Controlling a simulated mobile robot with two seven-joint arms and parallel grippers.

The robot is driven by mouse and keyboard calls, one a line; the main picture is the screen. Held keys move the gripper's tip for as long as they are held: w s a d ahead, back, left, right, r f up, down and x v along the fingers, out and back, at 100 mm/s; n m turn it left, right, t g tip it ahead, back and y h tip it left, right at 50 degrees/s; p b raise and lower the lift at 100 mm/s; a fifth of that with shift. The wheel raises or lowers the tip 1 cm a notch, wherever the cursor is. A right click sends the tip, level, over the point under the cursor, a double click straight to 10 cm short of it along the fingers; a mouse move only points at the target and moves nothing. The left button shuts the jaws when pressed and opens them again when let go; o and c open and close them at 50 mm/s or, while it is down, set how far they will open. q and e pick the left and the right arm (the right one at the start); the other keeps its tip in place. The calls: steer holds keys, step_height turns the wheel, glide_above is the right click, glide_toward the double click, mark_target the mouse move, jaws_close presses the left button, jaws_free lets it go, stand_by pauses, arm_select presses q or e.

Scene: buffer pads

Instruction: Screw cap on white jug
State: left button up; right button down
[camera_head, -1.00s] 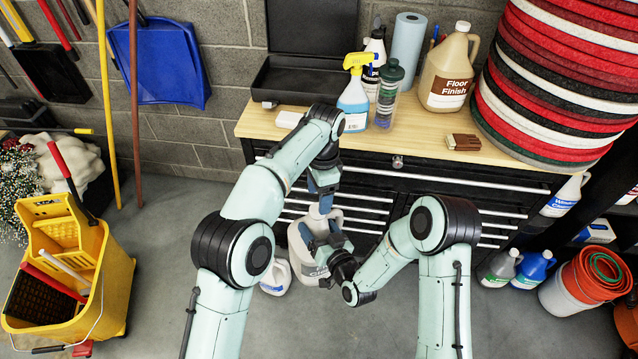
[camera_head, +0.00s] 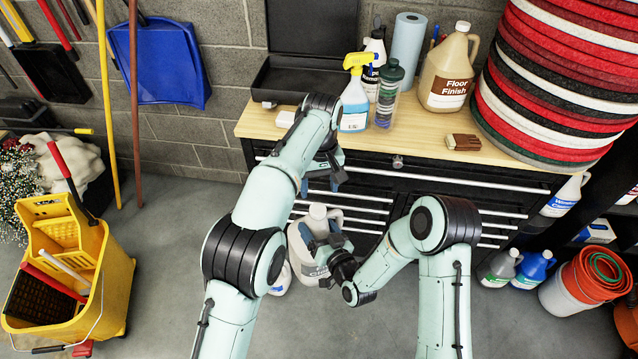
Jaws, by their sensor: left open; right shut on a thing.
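The white jug (camera_head: 309,262), with a grey label, is upright in front of the black drawer cabinet. Its top (camera_head: 318,210) is pale; I cannot tell whether that is a cap or the bare neck. My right gripper (camera_head: 322,244) is shut on the jug from the front right and hides part of its side. My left gripper (camera_head: 322,185) is open above the jug's top and apart from it. Its fingers are partly hidden by the wrist, and I see no cap in them.
Behind stands a wooden-topped cabinet (camera_head: 420,143) with a spray bottle (camera_head: 354,100), a floor finish jug (camera_head: 449,70), a brush (camera_head: 463,142) and stacked pads (camera_head: 560,90). Another white jug (camera_head: 281,279) is on the floor, mostly hidden. A yellow mop bucket (camera_head: 105,290) stands left.

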mark_target(318, 208)
steer(key=shift+w+r, duration=0.1)
steer(key=shift+r, duration=0.15)
arm_select(q)
steer(key=shift+s+a+f, duration=0.1)
steer(key=shift+a+f, duration=0.05)
steer(key=shift+f, duration=3.8)
steer(key=shift+c, duration=0.3)
steer(key=c, duration=1)
steer(key=m, duration=0.5)
steer(key=shift+c, duration=0.2)
steer(key=o, duration=1.2)
steer(key=shift+o, duration=0.2)
step_height(318, 208, up, 12)
steer(key=shift+w+d, duration=0.2)
steer(key=shift+w, duration=0.05)
steer(key=shift+f, duration=0.1)
